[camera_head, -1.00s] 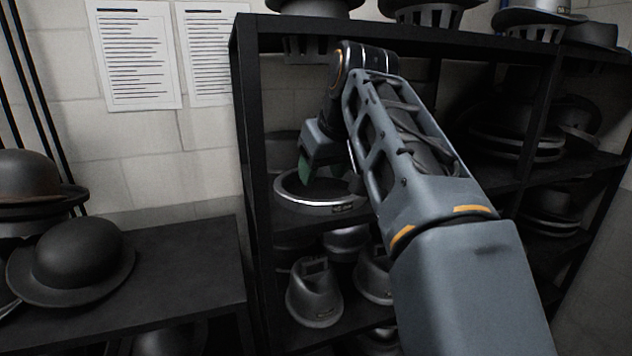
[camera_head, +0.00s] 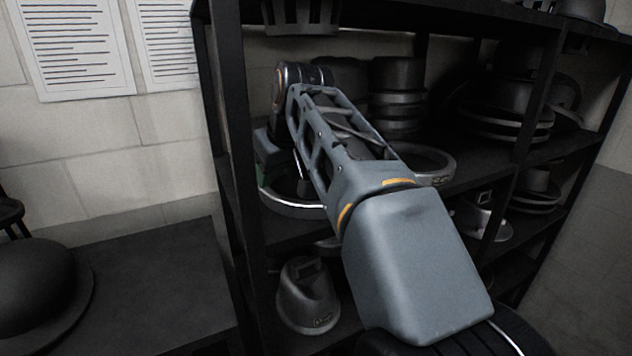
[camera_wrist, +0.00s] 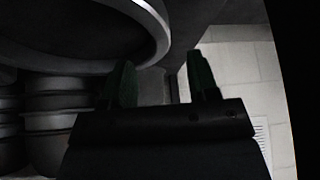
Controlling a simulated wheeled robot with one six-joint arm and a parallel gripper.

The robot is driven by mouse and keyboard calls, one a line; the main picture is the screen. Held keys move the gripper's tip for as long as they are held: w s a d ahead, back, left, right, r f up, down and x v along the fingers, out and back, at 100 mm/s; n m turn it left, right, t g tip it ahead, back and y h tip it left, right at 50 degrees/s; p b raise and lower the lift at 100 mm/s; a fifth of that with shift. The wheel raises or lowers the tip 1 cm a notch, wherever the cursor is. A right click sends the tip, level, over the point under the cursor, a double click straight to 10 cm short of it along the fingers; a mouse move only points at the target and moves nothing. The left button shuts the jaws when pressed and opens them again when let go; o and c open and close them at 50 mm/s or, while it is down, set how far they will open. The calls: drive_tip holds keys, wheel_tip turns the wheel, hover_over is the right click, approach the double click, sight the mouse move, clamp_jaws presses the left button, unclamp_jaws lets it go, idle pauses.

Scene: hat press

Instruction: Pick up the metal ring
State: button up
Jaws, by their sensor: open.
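A dark metal ring with a bright rim (camera_head: 290,203) lies on the middle shelf of the black rack, at its left end. My forearm hides its right part. My gripper (camera_head: 264,163), with green fingers, is at the ring's left side, close to the rack's left post. In the wrist view, my gripper (camera_wrist: 161,78) is open with nothing seen between its fingers. The ring (camera_wrist: 156,22) curves across the top, above and left of the fingers. Its edge is near the left finger; whether they touch is unclear.
The rack's left post (camera_head: 222,150) stands close beside my gripper. A second ring (camera_head: 436,165) and stacked dark hat blocks (camera_head: 398,95) are on the same shelf. A grey block (camera_head: 307,295) stands below. A dark hat (camera_head: 40,290) lies on the left table (camera_head: 150,290).

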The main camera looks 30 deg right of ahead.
sight(270, 191)
drive_tip(key=shift+p+x, duration=0.6)
drive_tip(key=shift+x, duration=2.9)
drive_tip(key=shift+r, duration=0.1)
clamp_jaws()
